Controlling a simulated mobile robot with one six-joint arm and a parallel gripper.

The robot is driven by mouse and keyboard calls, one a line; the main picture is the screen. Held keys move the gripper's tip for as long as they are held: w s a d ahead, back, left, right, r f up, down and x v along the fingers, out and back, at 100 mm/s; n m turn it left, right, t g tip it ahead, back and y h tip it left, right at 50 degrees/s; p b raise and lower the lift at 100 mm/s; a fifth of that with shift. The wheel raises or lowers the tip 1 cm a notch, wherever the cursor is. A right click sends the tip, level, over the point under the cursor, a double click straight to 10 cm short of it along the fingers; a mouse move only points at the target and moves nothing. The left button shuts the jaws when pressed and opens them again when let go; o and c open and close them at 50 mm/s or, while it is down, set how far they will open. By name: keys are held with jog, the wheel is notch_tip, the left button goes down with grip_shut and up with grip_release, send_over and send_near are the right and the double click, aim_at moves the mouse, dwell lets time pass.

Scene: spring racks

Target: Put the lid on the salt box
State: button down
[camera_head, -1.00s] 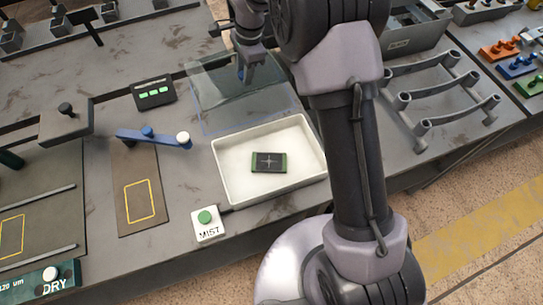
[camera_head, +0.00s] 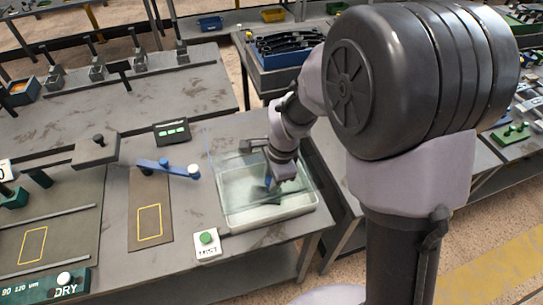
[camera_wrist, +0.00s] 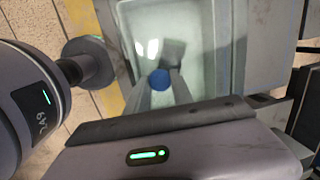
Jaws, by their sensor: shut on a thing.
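The salt box (camera_head: 272,219) is a shallow white open tray on the grey bench, right of centre in the head view. The lid (camera_head: 232,166) is a clear sheet with a blue knob (camera_wrist: 160,79). My gripper (camera_head: 271,184) is over the box and is shut on the blue knob; it also shows in the wrist view (camera_wrist: 160,86). The lid overlaps the box in the head view, and the box's white inside shows through it in the wrist view. I cannot tell whether the lid touches the rim. The dark plate in the box is mostly hidden.
A white MIST button block (camera_head: 207,244) stands at the box's front left. A blue lever (camera_head: 166,168) and a black box with green lights (camera_head: 171,132) are to the left. The bench edge runs close in front of the box.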

jog(key=shift+s+d, duration=0.15)
jog(key=shift+s, duration=0.35)
jog(key=shift+w+f, duration=0.1)
jog(key=shift+w, duration=0.1)
notch_tip(320, 180, down, 6)
jog(key=b, duration=0.5)
jog(key=shift+f+b, duration=0.45)
jog(key=shift+b, duration=0.15)
jog(key=c, duration=1)
grip_release()
jog(key=shift+o, duration=0.3)
jog(key=o, duration=0.4)
